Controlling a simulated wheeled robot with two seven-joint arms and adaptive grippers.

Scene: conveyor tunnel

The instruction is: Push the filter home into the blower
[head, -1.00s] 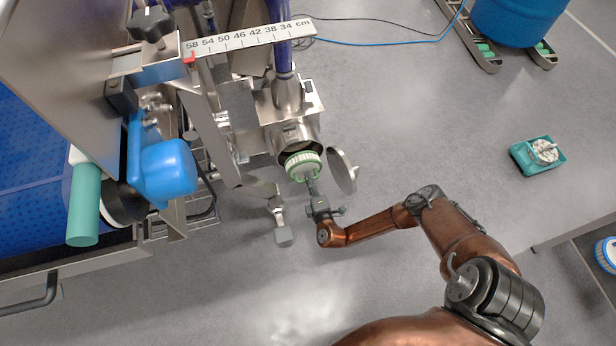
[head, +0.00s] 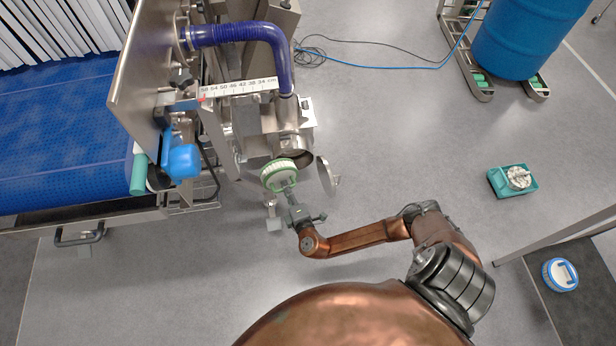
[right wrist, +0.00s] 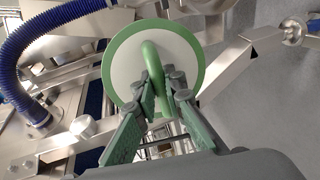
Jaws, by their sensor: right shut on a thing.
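The filter (head: 280,174) is a round white pleated cartridge with a green rim. My right gripper (head: 289,195) is shut on its green handle; in the right wrist view, the fingers close around the handle (right wrist: 151,68) on the filter's pale green-edged face (right wrist: 125,67). The blower (head: 292,143) is a metal housing with a round mouth. Its round cover (head: 327,176) stands swung open to the right. The filter is outside the mouth, at its lower left in the head view, and partly overlaps the view of the housing. My left gripper is not in view.
A ruler (head: 238,88) and a blue hose (head: 245,33) are above the blower. The blue conveyor (head: 70,140) is at left. A teal tray (head: 497,180) holding a soiled filter, a blue drum (head: 520,40) and another filter (head: 560,274) are at right. Floor between is clear.

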